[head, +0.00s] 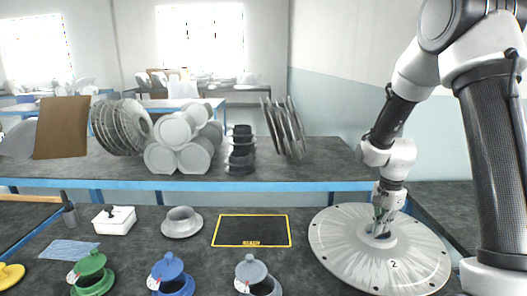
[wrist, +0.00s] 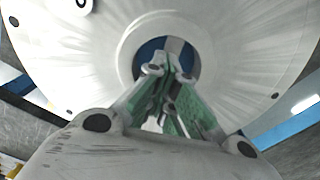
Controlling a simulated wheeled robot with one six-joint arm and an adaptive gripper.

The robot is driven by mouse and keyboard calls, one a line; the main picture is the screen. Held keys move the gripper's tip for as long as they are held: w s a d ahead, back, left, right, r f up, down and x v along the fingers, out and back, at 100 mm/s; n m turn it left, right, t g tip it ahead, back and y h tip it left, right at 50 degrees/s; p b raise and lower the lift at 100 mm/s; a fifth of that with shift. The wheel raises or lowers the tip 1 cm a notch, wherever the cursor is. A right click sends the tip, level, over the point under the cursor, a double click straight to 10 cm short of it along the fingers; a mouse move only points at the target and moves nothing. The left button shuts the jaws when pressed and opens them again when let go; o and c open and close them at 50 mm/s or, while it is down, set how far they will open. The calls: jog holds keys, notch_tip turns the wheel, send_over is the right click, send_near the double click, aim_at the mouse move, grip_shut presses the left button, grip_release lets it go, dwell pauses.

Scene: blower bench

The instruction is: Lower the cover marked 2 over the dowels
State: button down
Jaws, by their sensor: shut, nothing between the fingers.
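The cover marked 2 (head: 340,246) is a wide pale grey disc with a raised central collar and small holes near its rim. It lies on the right of the near bench, its black 2 on the near side; whether it is level, I cannot tell. My gripper (head: 380,226) is above its centre, pointing down at the collar. In the wrist view the cover (wrist: 85,65) fills the upper part, and my gripper's green-padded fingers (wrist: 170,80) are shut, with tips overlapping the central opening. Nothing is held. I see no dowels; whatever is under the cover is hidden.
A yellow-edged dark mat (head: 251,231) is empty. Nearby are a grey flanged part (head: 182,222), a white box (head: 114,219), and green (head: 92,273), blue (head: 171,275) and grey (head: 257,275) flanged pieces. A back bench (head: 300,178) holds stacked discs and pipes.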

jog(key=shift+s, duration=0.1)
dwell(0.4)
jog(key=shift+r, duration=0.6)
jog(key=shift+s+d, duration=0.2)
dwell(1.3)
jog(key=shift+r, duration=2.45)
jog(key=c, duration=1.7)
grip_release()
jog(key=shift+r, duration=0.1)
